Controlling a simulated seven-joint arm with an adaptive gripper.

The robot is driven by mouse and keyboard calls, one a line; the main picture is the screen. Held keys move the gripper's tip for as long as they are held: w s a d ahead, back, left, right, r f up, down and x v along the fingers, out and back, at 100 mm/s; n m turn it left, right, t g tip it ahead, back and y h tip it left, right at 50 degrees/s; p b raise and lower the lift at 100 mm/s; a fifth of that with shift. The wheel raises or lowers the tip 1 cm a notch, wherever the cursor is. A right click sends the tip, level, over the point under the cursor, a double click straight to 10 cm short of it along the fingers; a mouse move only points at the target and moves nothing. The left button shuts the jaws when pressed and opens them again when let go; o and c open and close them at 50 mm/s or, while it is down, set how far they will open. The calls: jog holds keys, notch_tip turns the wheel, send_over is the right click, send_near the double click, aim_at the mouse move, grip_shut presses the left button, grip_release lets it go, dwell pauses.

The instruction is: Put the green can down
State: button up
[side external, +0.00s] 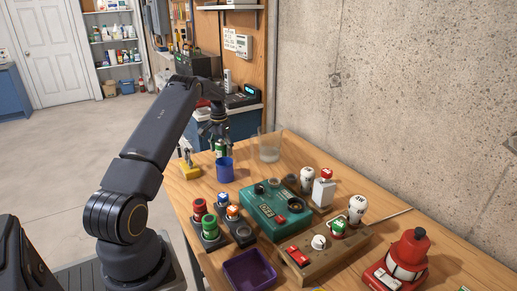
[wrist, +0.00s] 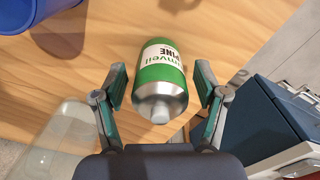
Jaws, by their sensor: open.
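The green can (wrist: 160,72) has a white label and a silver top, and stands on the wooden table between the fingers of my gripper (wrist: 160,88) in the wrist view. My gripper is open, with a visible gap between each finger and the can. In the side view, my gripper (side external: 217,130) is over the table's far left part, and the green can (side external: 220,148) shows below it, partly hidden by the fingers.
A blue cup (side external: 225,170) stands close to the can, and a clear glass (side external: 269,147) stands on its other side. A yellow-based item (side external: 189,169) is to the left. A teal box (side external: 276,210) and several button blocks crowd the table's middle.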

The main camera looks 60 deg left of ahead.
notch_tip(320, 180, up, 11)
jog(key=shift+r, duration=0.1)
jog(key=d+r+m+t, duration=0.1)
jog(key=d+r, duration=0.5)
jog(key=d, duration=0.2)
jog(key=d+r+m+t+y, duration=0.1)
jog(key=d+r, duration=0.4)
jog(key=d, duration=0.4)
jog(key=d+r+t, duration=0.1)
jog(key=d+r, duration=0.5)
jog(key=d, duration=0.2)
jog(key=s+d+f+m+t, duration=0.1)
jog(key=s+d+f, duration=0.1)
jog(key=s+d, duration=0.6)
jog(key=s+d+f+m+t+h, duration=0.1)
jog(key=s+d+f+m, duration=0.1)
jog(key=s+d, duration=0.7)
jog(key=shift+s+d+f+t, duration=0.3)
jog(key=shift+d+f, duration=0.05)
jog(key=shift+d, duration=0.65)
